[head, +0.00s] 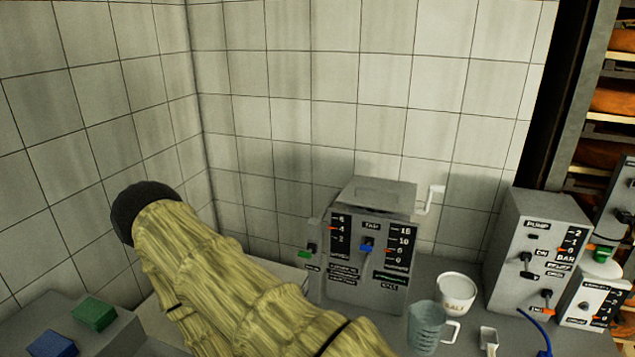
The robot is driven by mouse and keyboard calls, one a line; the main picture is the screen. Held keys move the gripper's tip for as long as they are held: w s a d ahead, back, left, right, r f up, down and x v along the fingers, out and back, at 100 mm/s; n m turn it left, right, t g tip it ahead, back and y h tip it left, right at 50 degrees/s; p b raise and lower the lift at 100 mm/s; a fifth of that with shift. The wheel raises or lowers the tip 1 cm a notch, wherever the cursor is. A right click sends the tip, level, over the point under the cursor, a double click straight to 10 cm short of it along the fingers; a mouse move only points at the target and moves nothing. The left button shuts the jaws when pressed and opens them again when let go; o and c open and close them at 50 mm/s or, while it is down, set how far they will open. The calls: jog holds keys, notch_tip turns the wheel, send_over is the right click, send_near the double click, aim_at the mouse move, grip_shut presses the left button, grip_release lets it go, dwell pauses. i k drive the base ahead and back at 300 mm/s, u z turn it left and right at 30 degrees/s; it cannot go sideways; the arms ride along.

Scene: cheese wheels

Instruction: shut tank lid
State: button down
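The tank (368,268) is a grey box with gauges and small levers on its front, standing on the counter against the tiled wall. A flat grey panel (380,189) lies level on its top and looks like the lid; I cannot tell whether it is fully seated. A white bent handle (433,197) sticks up at the tank's right side. My arm, in a yellow wrinkled sleeve, crosses the lower left in front of the tank. My gripper is not in view.
A white cup (456,290) and a grey-green jug (427,325) stand right of the tank. A pump box (535,250) is further right. A panel with a green button (94,313) and a blue button (52,344) is at lower left. Shelves with cheese wheels (612,97) stand far right.

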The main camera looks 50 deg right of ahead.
aim_at(363, 192)
jog(key=u, duration=0.75)
jog(key=k, duration=1)
jog(key=z, duration=1.4)
jog(key=i, duration=0.1)
jog(key=z, duration=0.15)
